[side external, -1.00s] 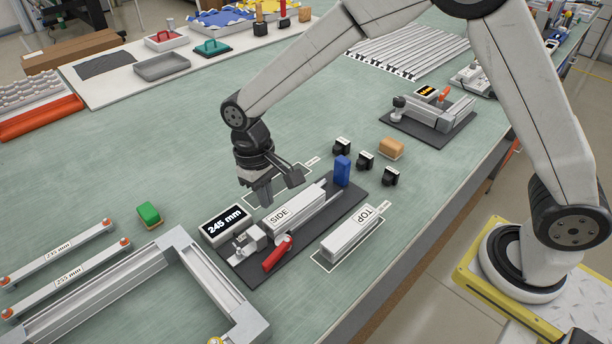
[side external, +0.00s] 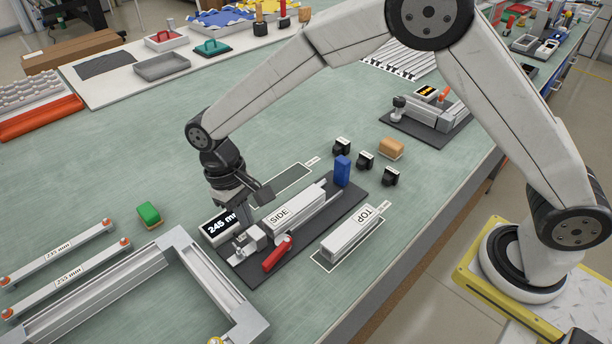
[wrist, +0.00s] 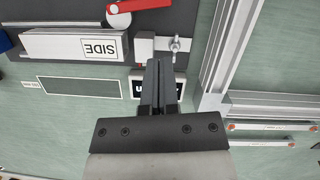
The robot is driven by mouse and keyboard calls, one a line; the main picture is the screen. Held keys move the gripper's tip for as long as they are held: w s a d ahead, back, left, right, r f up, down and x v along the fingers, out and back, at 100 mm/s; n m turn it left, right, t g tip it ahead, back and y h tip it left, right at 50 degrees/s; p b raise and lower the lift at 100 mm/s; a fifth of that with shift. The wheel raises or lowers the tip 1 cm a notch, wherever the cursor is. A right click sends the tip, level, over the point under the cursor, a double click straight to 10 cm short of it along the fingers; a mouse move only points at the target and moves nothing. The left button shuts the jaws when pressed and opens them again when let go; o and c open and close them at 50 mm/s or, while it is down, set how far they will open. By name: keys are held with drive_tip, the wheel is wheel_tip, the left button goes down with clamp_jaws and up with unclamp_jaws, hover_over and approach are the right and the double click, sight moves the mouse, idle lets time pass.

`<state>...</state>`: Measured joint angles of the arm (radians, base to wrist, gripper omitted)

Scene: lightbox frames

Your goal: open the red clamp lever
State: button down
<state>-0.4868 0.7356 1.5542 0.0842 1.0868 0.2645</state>
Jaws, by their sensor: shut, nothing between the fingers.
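The red clamp lever (side external: 277,254) lies at the near end of a dark fixture plate (side external: 240,271), beside the metal clamp block (side external: 250,240). It also shows at the top edge of the wrist view as a red lever (wrist: 142,5) on a round pale pivot. A bar labelled SIDE (side external: 295,208) lies in the fixture. My gripper (side external: 246,222) is shut and empty, pointing down above the display end of the fixture, left of and behind the lever. In the wrist view my gripper (wrist: 160,66) is apart from the lever and partly covers the display.
The 245 mm display (side external: 219,226) stands beside the clamp. A blue block (side external: 342,171) stands at the fixture's far end. A bar labelled TOP (side external: 352,230) lies to the right. A grey frame (side external: 180,262) is at left front. Open green bench lies behind the display.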

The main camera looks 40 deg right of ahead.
sight(266, 260)
drive_tip(key=shift+x, duration=4.8)
drive_tip(key=shift+s+n+h, duration=0.3)
drive_tip(key=shift+s+n, duration=0.25)
drive_tip(key=shift+n, duration=0.45)
drive_tip(key=shift+s+n, duration=0.45)
drive_tip(key=shift+n, duration=0.35)
drive_tip(key=s+n, duration=0.1)
drive_tip(key=n, duration=0.1)
drive_tip(key=s+n+t+h, duration=0.1)
drive_tip(key=n, duration=0.1)
drive_tip(key=shift+s+d, duration=0.2)
drive_tip(key=shift+d, duration=0.05)
drive_tip(key=n, duration=0.1)
drive_tip(key=s+d+n, duration=0.1)
drive_tip(key=n, duration=0.1)
drive_tip(key=s+n+t, duration=0.1)
drive_tip(key=n, duration=0.1)
drive_tip(key=shift+d+h, duration=0.25)
drive_tip(key=shift+h, duration=0.05)
drive_tip(key=shift+s+d+n+t, duration=0.25)
drive_tip(key=shift+d+n, duration=0.2)
drive_tip(key=shift+n, duration=0.55)
drive_tip(key=shift+s+d+n+t, duration=0.25)
drive_tip(key=shift+d+n, duration=0.2)
drive_tip(key=shift+n, duration=0.55)
drive_tip(key=shift+r, duration=0.1)
drive_tip(key=v, duration=1)
